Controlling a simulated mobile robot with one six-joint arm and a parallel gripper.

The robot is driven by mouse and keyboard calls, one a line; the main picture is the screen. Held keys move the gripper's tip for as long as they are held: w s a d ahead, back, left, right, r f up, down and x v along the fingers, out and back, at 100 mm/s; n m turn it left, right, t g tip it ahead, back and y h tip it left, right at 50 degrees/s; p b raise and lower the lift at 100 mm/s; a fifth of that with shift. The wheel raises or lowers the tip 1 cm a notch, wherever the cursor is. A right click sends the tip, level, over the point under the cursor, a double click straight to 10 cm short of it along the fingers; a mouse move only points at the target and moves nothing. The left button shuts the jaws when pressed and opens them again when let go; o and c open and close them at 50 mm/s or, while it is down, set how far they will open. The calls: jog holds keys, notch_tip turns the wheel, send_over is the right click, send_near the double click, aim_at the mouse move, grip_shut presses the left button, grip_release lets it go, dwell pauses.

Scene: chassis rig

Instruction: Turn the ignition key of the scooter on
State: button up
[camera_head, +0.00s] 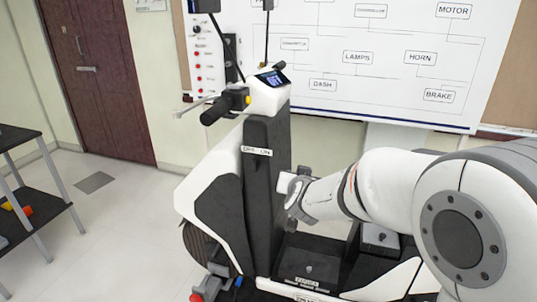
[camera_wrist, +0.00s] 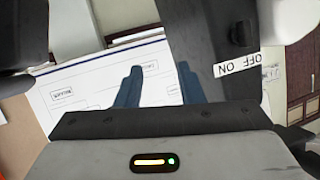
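The scooter (camera_head: 208,190) stands in the middle of the head view, with a dark front column and white side panels. A white OFF/ON label (camera_head: 256,151) is on the column. In the wrist view the same label (camera_wrist: 236,65) appears upside down, beside a small dark knob-like part (camera_wrist: 241,32) that looks like the ignition key or its lock; its turn position is unclear. My gripper (camera_wrist: 158,78) has two blue-grey fingers apart with nothing between them. It is to the side of the label, apart from the dark part. In the head view its fingers are hidden.
The handlebar grip (camera_head: 215,110) and lit dash display (camera_head: 271,78) are above the column. A whiteboard (camera_head: 400,80) with a wiring diagram is behind. A dark shelf (camera_head: 38,195) stands at the left, and a brown door (camera_head: 100,70) is behind.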

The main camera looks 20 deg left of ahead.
aim_at(254, 164)
jog(key=s+a+f+m+t+h+p, duration=0.1)
jog(key=s+a+m+t+h+p, duration=0.3)
jog(key=a, duration=1)
jog(key=w, duration=0.2)
jog(key=w+n, duration=0.1)
jog(key=w, duration=0.1)
jog(key=w+n+t, duration=0.1)
jog(key=w, duration=0.1)
jog(key=shift+w+a+f+y, duration=0.1)
jog(key=shift+a+y, duration=0.2)
jog(key=shift+a, duration=0.1)
grip_shut()
